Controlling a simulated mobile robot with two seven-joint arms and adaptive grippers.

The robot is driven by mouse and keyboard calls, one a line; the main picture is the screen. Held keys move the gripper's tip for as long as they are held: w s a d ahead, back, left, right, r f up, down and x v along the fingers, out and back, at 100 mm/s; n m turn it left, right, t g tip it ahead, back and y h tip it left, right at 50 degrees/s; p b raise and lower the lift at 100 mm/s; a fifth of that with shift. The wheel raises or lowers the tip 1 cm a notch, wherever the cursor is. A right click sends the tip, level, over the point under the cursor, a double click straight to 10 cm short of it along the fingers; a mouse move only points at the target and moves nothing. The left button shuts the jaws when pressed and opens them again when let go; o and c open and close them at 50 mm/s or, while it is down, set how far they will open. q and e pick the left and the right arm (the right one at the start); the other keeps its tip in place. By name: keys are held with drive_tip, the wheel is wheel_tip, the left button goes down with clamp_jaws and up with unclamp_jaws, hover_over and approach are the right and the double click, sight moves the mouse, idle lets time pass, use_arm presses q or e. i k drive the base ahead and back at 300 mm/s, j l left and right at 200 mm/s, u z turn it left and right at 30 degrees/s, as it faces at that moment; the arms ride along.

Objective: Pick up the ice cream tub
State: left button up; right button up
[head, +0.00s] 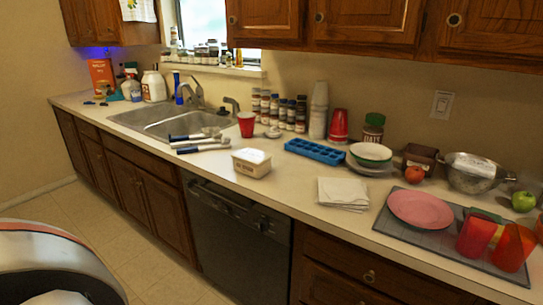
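The ice cream tub (251,164) is a small white box-shaped container with a lid. It stands upright on the counter close to the front edge, above the dark dishwasher (237,225). Nothing covers it in the head view. Neither of my grippers is in view.
Blue-handled utensils (198,147) lie left of the tub by the sink (165,125). A red cup (246,124) and a blue ice tray (315,151) stand behind it. Folded white napkins (343,193) lie to its right. A pink plate (421,208) sits on a grey mat farther right.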

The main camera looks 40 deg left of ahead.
sight(253, 163)
drive_tip(key=i+j+z, duration=0.2)
drive_tip(key=j, duration=0.3)
drive_tip(key=j+z, duration=0.15)
drive_tip(key=j, duration=0.3)
drive_tip(key=k+j+z, duration=0.1)
drive_tip(key=j, duration=0.3)
drive_tip(key=k+j+z, duration=0.15)
drive_tip(key=j, duration=0.25)
drive_tip(key=j+z, duration=0.1)
drive_tip(key=j, duration=0.3)
drive_tip(key=k+j+z, duration=0.15)
drive_tip(key=j, duration=0.2)
drive_tip(key=k+j+z, duration=0.1)
drive_tip(key=j, duration=0.25)
drive_tip(key=k, duration=0.1)
